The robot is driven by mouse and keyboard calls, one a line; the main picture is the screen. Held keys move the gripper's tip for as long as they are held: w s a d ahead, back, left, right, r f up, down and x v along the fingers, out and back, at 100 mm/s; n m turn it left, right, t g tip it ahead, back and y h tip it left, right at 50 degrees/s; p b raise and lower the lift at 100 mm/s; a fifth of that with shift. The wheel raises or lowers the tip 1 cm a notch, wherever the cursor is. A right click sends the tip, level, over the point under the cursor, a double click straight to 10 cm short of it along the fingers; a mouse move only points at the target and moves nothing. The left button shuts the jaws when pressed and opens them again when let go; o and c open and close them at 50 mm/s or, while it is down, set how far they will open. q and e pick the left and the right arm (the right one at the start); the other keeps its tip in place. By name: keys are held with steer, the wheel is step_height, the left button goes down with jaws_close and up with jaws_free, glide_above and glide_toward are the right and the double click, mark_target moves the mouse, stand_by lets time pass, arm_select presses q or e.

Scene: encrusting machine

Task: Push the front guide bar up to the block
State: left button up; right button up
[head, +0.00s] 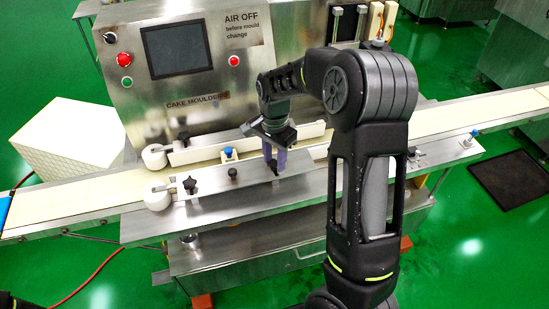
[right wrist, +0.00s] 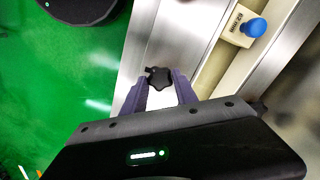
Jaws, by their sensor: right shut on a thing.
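The front guide bar (head: 210,180) is a long metal bar along the near side of the conveyor, with a white roller at its left end and black knobs. The small cream block (head: 229,155) with a blue knob stands on the belt behind it. The block also shows in the right wrist view (right wrist: 238,27), close to the bar's edge; I cannot tell whether they touch. My right gripper (head: 274,172) is at the bar's right part. Its purple fingers are shut on a black star knob (right wrist: 158,79), seen between them in the right wrist view. My left gripper is not in view.
The rear guide bar (head: 245,142) runs behind the block. The machine housing (head: 140,85), with screen and red buttons, rises behind the belt (head: 70,205). A white crate (head: 70,138) stands at the left. Another blue knob (head: 474,133) is at the right.

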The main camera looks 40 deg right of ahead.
jaws_close()
stand_by(0.8)
